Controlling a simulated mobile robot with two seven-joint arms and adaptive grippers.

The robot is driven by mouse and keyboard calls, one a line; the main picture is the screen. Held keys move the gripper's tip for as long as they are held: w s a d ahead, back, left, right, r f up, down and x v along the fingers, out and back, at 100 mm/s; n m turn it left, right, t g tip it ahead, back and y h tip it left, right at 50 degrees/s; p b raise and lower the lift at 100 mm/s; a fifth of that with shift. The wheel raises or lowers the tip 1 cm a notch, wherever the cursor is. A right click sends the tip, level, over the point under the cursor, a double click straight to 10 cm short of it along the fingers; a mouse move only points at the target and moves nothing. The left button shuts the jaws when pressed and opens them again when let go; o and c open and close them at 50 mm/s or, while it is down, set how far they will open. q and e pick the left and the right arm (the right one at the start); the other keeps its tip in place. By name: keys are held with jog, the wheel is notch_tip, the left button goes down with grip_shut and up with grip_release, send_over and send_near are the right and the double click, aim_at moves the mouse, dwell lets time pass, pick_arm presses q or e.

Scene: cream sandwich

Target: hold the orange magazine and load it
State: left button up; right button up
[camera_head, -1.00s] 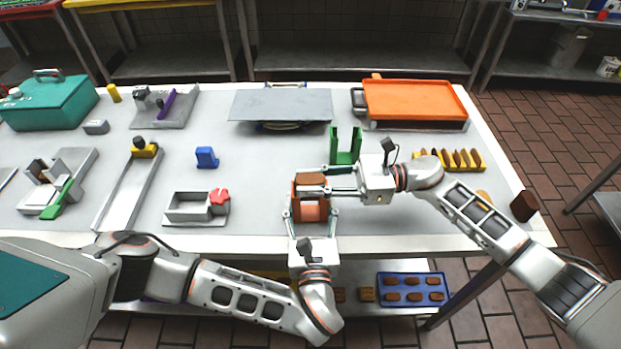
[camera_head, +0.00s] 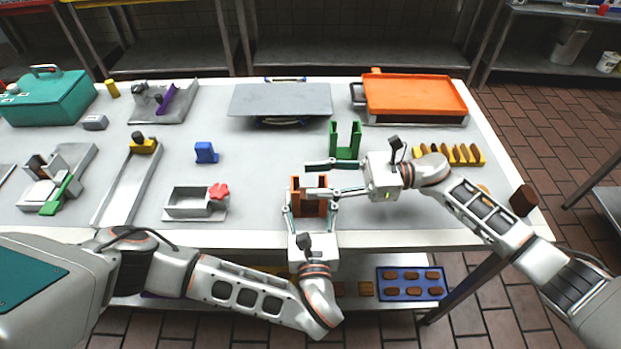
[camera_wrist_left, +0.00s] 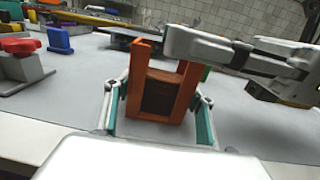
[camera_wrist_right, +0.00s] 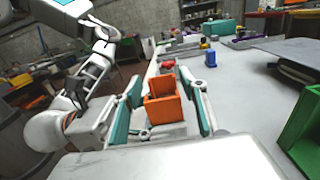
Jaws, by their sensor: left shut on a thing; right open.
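The orange magazine (camera_head: 309,208) stands upright near the table's front edge. It is an open-fronted holder, and a brown piece (camera_wrist_left: 159,95) shows inside it in the left wrist view. My left gripper (camera_head: 311,207) is shut on the magazine, one finger on each side, as the left wrist view (camera_wrist_left: 158,105) also shows. My right gripper (camera_head: 318,178) is open and empty just above the magazine, its fingers apart. In the right wrist view the magazine (camera_wrist_right: 164,109) lies between and beyond the open fingers.
A green holder (camera_head: 345,142) stands just behind. A yellow rack (camera_head: 449,157) with brown pieces is to the right, with a dark brown piece (camera_head: 522,200) near the right edge. A grey box with a red knob (camera_head: 195,203) and a blue block (camera_head: 205,152) stand left.

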jog(key=d, duration=1)
jog(key=shift+w, duration=0.25)
pick_arm(q)
jog(key=o, duration=1.3)
jog(key=s, duration=0.7)
jog(key=shift+s+d, duration=0.2)
jog(key=shift+s, duration=0.05)
